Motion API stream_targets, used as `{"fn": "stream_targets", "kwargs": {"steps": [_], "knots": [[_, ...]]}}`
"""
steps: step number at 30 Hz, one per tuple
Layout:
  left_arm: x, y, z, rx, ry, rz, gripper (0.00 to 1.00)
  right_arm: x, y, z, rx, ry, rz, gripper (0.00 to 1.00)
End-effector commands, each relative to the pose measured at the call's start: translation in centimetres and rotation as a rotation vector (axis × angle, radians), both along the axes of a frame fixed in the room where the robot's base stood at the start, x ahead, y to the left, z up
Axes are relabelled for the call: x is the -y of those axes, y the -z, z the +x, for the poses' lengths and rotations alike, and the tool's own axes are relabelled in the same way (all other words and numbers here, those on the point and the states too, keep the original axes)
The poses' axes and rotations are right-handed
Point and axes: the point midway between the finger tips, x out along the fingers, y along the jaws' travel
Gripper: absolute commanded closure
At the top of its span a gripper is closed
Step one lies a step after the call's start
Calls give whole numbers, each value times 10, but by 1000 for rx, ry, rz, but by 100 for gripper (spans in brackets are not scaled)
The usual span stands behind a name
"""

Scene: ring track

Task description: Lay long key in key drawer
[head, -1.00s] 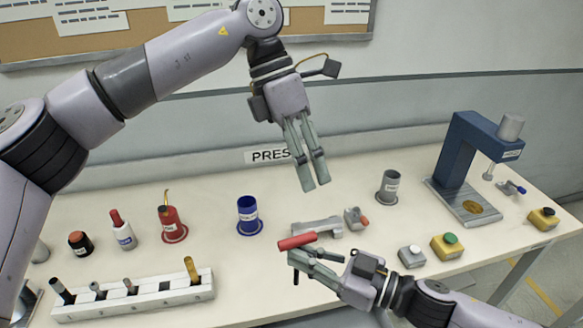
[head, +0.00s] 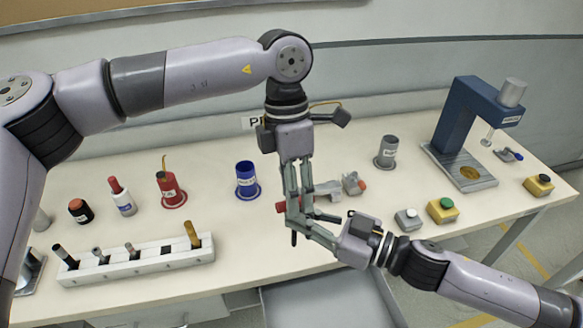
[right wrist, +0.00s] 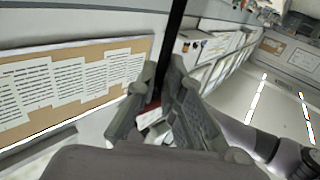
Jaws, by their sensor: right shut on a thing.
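The long key has a red handle (head: 281,207) and a dark shaft (head: 294,239). My right gripper (head: 298,222) is shut on it and holds it over the front of the bench. In the right wrist view the dark shaft (right wrist: 176,45) rises between the fingers, with a bit of red at their base. My left gripper (head: 298,200) points down from above, its fingertips overlapping the right gripper and key in the head view. Whether it touches the key is hidden. An open grey drawer (head: 325,305) sticks out under the bench front, its inside partly out of view.
A white rack (head: 140,262) with several upright items stands at the front left of the bench. Behind it are a red can (head: 171,190) and a blue cup (head: 247,182). A blue press (head: 460,130) and button boxes (head: 442,210) stand at the right.

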Motion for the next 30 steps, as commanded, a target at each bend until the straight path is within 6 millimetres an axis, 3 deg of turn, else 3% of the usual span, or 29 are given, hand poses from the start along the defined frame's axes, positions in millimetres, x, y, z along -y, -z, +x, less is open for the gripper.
{"fn": "stream_targets", "kwargs": {"steps": [12,30], "knots": [[0,8,-1,-1,-1,-1,61,0,0,0,0,0,1,100],[1,8,-2,-1,0,-1,100,0,0,0,0,0,0,100]]}}
